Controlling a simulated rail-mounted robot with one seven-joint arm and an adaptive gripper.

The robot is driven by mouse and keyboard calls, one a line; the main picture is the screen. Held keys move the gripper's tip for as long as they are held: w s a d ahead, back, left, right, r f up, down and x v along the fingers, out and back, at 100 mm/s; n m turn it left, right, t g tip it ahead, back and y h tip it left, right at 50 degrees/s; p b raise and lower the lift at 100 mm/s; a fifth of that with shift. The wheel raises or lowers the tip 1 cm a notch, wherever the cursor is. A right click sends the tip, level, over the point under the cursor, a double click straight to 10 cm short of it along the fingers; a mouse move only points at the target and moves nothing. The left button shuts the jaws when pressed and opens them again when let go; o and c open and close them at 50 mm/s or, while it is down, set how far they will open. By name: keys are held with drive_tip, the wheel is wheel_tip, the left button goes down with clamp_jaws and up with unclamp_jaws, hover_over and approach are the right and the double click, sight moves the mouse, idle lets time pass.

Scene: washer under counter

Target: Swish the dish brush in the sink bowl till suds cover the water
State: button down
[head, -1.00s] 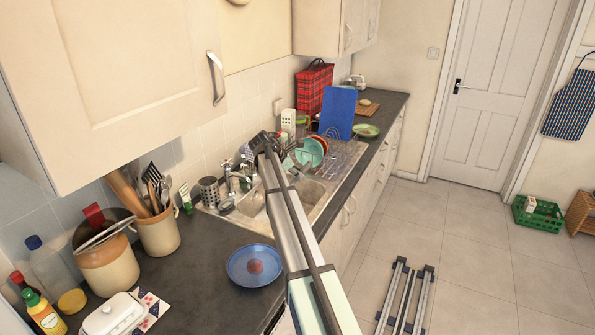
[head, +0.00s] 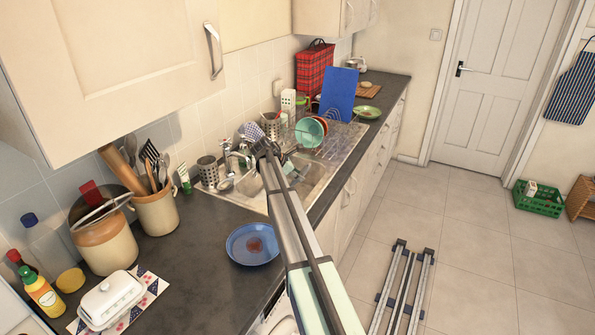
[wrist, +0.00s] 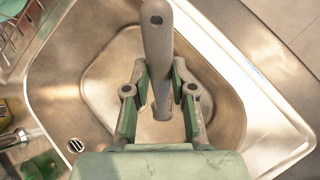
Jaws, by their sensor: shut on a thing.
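In the wrist view my gripper (wrist: 161,92) is shut on the grey handle of the dish brush (wrist: 157,38). The handle's holed end points up past the fingers; I cannot make out the brush head. The metal sink bowl (wrist: 105,75) lies below and around the gripper. I see no suds on the visible part of the bowl, and the water itself is hard to make out. In the head view my gripper (head: 264,150) is over the sink bowl (head: 316,178), and my arm hides much of the bowl.
A drying rack with a teal bowl (head: 309,131) and a blue board (head: 338,94) stand beyond the sink. The tap (head: 228,160) and a metal cutlery holder (head: 207,171) are at its left. A blue plate (head: 252,245) lies on the near counter.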

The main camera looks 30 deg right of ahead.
sight(295, 182)
drive_tip(key=shift+f+b, duration=0.55)
drive_tip(key=shift+f, duration=1.95)
drive_tip(key=w+d+p, duration=0.1)
drive_tip(key=w+d, duration=0.7)
drive_tip(key=d, duration=0.3)
drive_tip(key=shift+d+p, duration=0.2)
drive_tip(key=shift+p, duration=0.2)
drive_tip(key=s+a, duration=0.2)
drive_tip(key=a, duration=0.1)
drive_tip(key=s+a, duration=0.3)
drive_tip(key=a, duration=0.1)
drive_tip(key=s+a+p, duration=0.1)
drive_tip(key=s+a, duration=0.2)
drive_tip(key=a, duration=0.1)
drive_tip(key=shift+a, duration=0.2)
drive_tip(key=shift+w, duration=0.1)
